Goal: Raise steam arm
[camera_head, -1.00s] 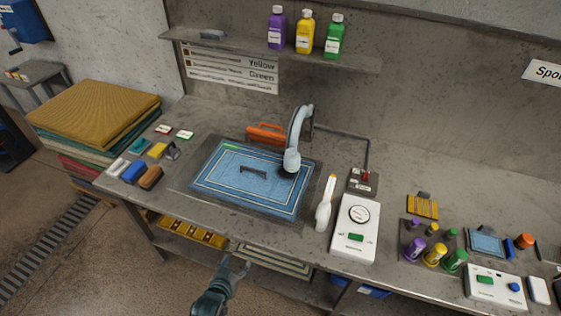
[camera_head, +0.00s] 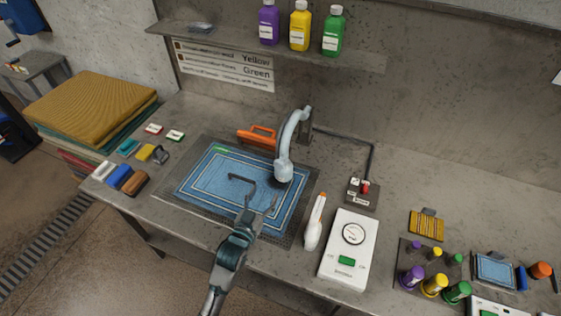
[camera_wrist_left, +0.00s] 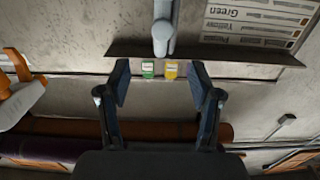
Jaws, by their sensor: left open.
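The steam arm (camera_head: 287,150) is a pale grey curved arm. It rises from a mount behind the blue rug (camera_head: 200,192), and its rounded head hangs low over the rug's right part. My left gripper (camera_head: 259,206) is open and empty over the front part of the rug, apart from the arm's head and in front of it. In the left wrist view my gripper's two dark fingers (camera_wrist_left: 160,84) are spread wide. A pale grey piece that looks like the steam arm (camera_wrist_left: 163,28) shows beyond them at the top. My right gripper is not in view.
An orange-handled tool (camera_head: 257,137) lies behind the rug. Several brushes and blocks (camera_head: 120,177) lie left.

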